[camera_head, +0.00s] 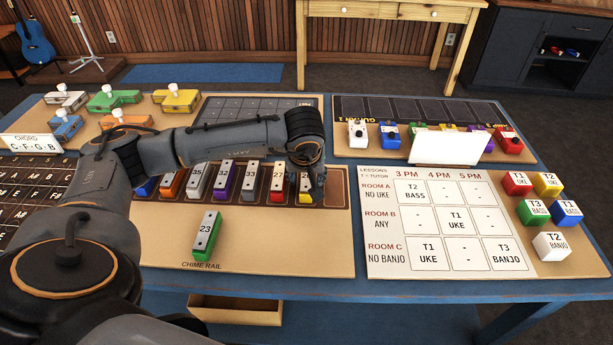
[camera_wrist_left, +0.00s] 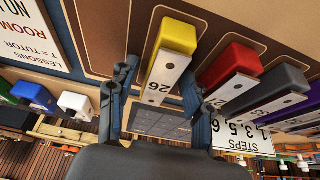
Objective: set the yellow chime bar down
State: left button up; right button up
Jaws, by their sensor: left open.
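The yellow chime bar (camera_head: 305,179) stands at the right end of the row on the dark chime rail (camera_head: 338,190). In the left wrist view the yellow bar (camera_wrist_left: 174,48) shows a pale plate marked 26. My left gripper (camera_head: 318,188) is over this end of the rail. In the wrist view my left gripper (camera_wrist_left: 160,108) is open, with its fingers apart on either side of the bar's plate end. I cannot tell whether a finger touches it. A red bar (camera_head: 277,181) marked 27 is its left neighbour. My right gripper is not in view.
A green bar (camera_head: 207,236) marked 23 lies on the tan board in front of the rail. Several other bars fill the rail leftward. A lesson board (camera_head: 380,262) with colored blocks is to the right. The tan board right of the green bar is clear.

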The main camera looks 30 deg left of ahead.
pick_arm(q)
jog(key=v, duration=1.2)
jog(key=shift+r+b, duration=0.2)
jog(key=shift+b, duration=0.25)
jog(key=shift+w, duration=0.1)
